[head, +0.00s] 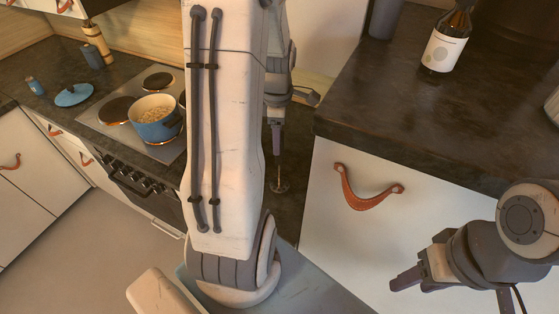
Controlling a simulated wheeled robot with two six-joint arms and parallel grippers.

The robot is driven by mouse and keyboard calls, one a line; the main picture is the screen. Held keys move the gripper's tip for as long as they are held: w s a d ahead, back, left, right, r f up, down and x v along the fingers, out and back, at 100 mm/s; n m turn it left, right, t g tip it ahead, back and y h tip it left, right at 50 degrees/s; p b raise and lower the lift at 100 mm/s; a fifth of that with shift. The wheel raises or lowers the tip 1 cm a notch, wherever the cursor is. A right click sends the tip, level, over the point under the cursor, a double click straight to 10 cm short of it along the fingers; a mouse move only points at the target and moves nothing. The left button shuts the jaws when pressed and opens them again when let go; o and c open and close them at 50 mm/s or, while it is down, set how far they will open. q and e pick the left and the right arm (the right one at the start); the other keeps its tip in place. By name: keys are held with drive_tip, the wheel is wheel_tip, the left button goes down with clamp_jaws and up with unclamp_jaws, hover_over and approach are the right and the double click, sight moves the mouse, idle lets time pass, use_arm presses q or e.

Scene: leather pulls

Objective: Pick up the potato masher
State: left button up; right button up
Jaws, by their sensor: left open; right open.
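What looks like the potato masher (278,174) stands behind my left arm in the narrow dark gap of counter, with a thin shaft and a small round foot low down. Its upper part is close to my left gripper (290,98) and hard to tell apart from it. My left gripper is open and partly hidden by my own arm; whether it touches the masher cannot be told. My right gripper (448,290) is open and empty at the lower right, in front of the white cabinet.
A blue pot (158,118) with pale food sits on the stove (116,126); a blue lid (74,95) lies on the counter at left. A dark bottle (447,40) stands on the right counter (440,115). A leather pull (365,199) sticks out of the white cabinet front.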

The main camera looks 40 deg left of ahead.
sight(280, 162)
use_arm(q)
drive_tip(key=shift+w+d+f+p, duration=0.1)
drive_tip(key=shift+f+p, duration=0.25)
drive_tip(key=shift+f, duration=0.2)
drive_tip(key=f, duration=0.1)
drive_tip(key=f+p, duration=0.1)
drive_tip(key=f, duration=0.1)
drive_tip(key=shift+w+d+f, duration=0.1)
drive_tip(key=shift+w+f, duration=0.1)
drive_tip(key=shift+w, duration=0.05)
drive_tip(key=shift+f, duration=0.55)
clamp_jaws()
